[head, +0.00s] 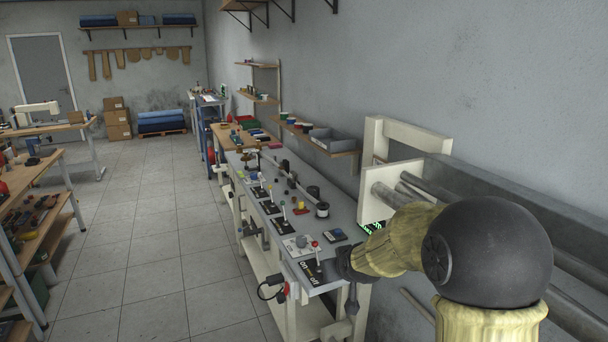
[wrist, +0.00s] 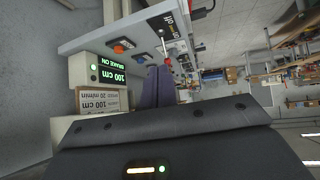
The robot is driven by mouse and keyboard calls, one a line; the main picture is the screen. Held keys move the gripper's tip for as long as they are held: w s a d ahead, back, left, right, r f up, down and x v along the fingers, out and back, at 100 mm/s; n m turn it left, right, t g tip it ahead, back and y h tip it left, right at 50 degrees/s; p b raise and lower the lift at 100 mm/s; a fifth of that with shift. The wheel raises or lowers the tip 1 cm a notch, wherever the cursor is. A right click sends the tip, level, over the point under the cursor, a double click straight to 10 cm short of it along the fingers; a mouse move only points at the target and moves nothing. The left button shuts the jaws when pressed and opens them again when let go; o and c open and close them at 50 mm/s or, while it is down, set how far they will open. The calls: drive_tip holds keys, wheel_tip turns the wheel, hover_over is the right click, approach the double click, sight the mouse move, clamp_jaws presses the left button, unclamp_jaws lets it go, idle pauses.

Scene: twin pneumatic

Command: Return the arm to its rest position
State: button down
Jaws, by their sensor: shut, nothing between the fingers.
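My arm (head: 402,243) reaches from the lower right of the head view toward the near end of a long grey bench (head: 262,203). Its dark far part shows beside the bench's near right corner; I cannot make out the fingers there. In the wrist view, my gripper (wrist: 158,72) shows two purple fingers together, with nothing between them. The fingers overlap the bench edge in the picture; I cannot tell how far apart they are.
The bench carries levers, buttons and a black on/off panel (head: 312,270). In the wrist view, a display box (wrist: 97,69) reads "BRAKE ON" and "100 cm", near a labelled box (wrist: 101,101). Pale frames and rollers (head: 404,190) stand behind my arm. The floor (head: 140,230) left of the bench is clear.

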drive_tip(key=s+d+m+g+p, duration=0.1)
drive_tip(key=s+d+g+p, duration=0.1)
drive_tip(key=s, duration=1.1)
drive_tip(key=s+d+m+g+h+p, duration=0.1)
drive_tip(key=s+d+g+p, duration=0.2)
drive_tip(key=s, duration=1)
drive_tip(key=shift+s+d+f+m+g, duration=0.25)
drive_tip(key=shift+s+m+g, duration=0.1)
drive_tip(key=shift+g, duration=0.65)
drive_tip(key=shift+w, duration=0.1)
